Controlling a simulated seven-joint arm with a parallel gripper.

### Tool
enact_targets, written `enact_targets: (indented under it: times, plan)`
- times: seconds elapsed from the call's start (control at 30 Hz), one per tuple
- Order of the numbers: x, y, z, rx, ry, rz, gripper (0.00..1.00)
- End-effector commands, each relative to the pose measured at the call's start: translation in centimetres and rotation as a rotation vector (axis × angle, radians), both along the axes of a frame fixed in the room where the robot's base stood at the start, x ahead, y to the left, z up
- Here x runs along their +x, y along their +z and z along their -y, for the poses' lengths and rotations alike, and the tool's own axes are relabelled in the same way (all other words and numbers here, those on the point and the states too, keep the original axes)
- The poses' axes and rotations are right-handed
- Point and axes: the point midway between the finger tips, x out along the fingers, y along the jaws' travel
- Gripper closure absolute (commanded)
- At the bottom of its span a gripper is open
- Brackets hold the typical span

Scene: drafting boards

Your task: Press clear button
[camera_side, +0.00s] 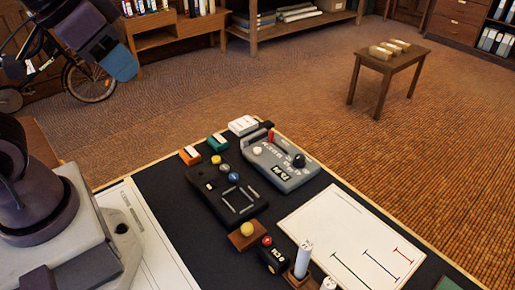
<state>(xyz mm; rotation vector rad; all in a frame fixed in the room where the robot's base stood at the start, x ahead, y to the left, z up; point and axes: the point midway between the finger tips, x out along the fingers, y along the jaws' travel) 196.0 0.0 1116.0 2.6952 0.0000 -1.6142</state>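No label reading "clear" can be made out. A grey device (280,163) has a pale round button (257,150), a dark knob (299,160), a red part at its back and a small display. A black panel (227,188) left of it has yellow and blue round buttons and slots. In front, a brown block carries a yellow button (246,229), and a small black device carries a red button (267,241). The blue-ended tip of my arm, apparently my gripper (121,66), is at the upper left, high and apart from the devices. Its fingers cannot be made out.
Orange (189,155), green (217,142) and white (242,125) small blocks line the board's back edge. A white sheet (338,233) with drawn lines lies at right. White cylinders stand in a brown holder at front. The air over the devices is clear.

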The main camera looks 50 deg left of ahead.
Motion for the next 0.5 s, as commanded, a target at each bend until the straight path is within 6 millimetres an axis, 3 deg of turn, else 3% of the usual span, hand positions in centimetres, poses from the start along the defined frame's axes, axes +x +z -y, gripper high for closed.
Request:
enact_targets:
  times: [0.03, 0.13, 0.5]
  plan:
    - [0.0, 0.0, 0.0, 0.0, 0.0, 0.0, 0.78]
    - [0.0, 0.0, 0.0, 0.0, 0.0, 0.0, 1.0]
    - [0.0, 0.0, 0.0, 0.0, 0.0, 0.0, 1.0]
